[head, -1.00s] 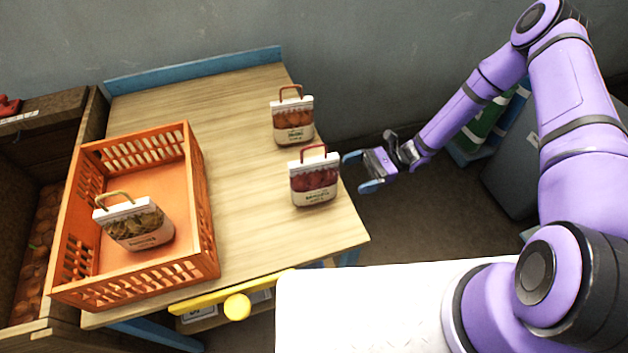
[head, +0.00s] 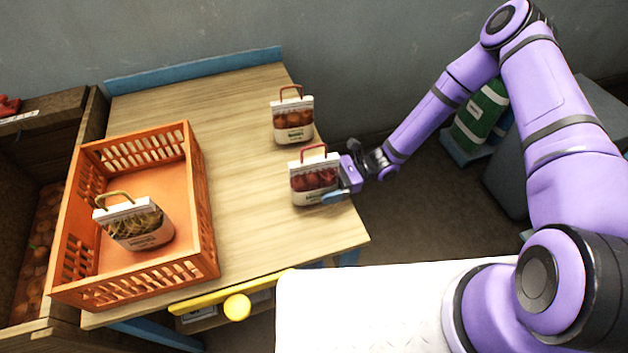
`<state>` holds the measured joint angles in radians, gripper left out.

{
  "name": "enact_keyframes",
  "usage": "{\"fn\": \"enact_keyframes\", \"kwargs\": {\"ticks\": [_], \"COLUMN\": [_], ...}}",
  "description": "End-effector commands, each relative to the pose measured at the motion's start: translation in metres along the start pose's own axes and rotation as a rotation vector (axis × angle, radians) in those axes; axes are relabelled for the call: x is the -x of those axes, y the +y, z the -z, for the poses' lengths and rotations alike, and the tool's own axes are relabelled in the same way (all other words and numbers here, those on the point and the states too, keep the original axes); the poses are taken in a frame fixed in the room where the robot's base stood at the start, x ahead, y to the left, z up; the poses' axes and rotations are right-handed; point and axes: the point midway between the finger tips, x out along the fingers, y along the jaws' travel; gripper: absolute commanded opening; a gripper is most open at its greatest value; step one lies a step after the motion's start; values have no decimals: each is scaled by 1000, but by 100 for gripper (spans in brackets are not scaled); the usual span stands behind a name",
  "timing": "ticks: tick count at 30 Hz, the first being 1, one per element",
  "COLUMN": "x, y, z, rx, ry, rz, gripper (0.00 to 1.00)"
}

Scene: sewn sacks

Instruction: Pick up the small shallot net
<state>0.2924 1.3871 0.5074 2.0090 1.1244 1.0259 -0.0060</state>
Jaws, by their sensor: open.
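A small net with dark red contents, a white band and a red handle (head: 312,178) stands upright near the table's right edge; its label is too small to read. A third net with yellowish-brown contents and an olive handle (head: 138,224) leans inside the orange crate. My gripper (head: 338,183) is open at the right side of the red-handled net. One blue fingertip shows in front of its lower right edge; the other finger is hidden. I cannot tell whether they touch.
The orange crate (head: 205,215) fills the left part of the wooden table (head: 240,220). A low blue board (head: 190,68) runs along the back edge. Bare table lies between the crate and the two standing nets. A yellow bar (head: 225,292) crosses the front edge.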

Motion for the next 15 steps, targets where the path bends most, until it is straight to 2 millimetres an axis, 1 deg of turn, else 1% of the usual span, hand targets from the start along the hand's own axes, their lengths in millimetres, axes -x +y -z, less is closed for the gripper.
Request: {"fn": "enact_keyframes", "kwargs": {"ticks": [3, 4, 13, 14, 15], "x": [0, 0, 0, 0, 0], "y": [0, 0, 0, 0, 0], "z": [0, 0, 0, -1, -1], "rx": [0, 0, 0, 0, 0], "ry": [0, 0, 0, -2, -2], "rz": [0, 0, 0, 0, 0], "gripper": [95, 93, 24, 18, 18]}}
